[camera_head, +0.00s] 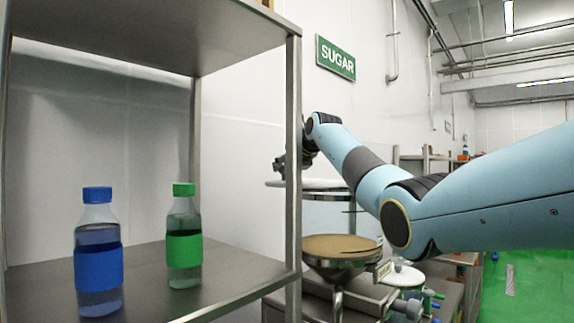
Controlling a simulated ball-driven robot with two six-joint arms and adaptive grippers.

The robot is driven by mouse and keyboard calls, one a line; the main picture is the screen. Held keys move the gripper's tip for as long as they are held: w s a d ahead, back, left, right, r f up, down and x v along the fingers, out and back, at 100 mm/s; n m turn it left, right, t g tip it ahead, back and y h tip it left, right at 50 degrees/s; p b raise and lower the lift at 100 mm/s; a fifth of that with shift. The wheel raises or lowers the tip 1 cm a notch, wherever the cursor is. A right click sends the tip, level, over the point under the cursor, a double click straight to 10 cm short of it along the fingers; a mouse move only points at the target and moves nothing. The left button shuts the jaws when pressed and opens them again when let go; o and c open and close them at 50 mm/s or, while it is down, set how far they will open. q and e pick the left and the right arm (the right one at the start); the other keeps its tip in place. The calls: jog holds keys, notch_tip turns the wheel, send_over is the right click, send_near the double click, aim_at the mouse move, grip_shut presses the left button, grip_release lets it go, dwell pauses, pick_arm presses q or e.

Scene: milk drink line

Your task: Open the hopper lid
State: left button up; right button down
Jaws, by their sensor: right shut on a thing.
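My right gripper (280,164) is at the back, partly hidden behind the shelf post. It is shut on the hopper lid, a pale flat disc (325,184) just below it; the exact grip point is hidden. The disc looks level, above a pale bluish drum-like body (325,214); I cannot tell whether lid and body touch. In front and below is a metal bowl (345,262) with a flat tan surface (342,245). My left gripper is out of view.
A metal shelf unit (230,279) fills the left, with a blue-capped bottle (98,265) and a green-capped bottle (184,249) on it. Its post (293,150) stands close to my right gripper. A green SUGAR sign (335,58) hangs on the wall. Green floor is open at right.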

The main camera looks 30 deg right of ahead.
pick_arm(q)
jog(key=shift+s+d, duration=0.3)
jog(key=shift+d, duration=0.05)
pick_arm(e)
jog(key=c, duration=1)
grip_release()
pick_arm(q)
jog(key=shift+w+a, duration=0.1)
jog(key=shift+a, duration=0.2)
pick_arm(e)
jog(key=v, duration=1.2)
jog(key=shift+f, duration=0.15)
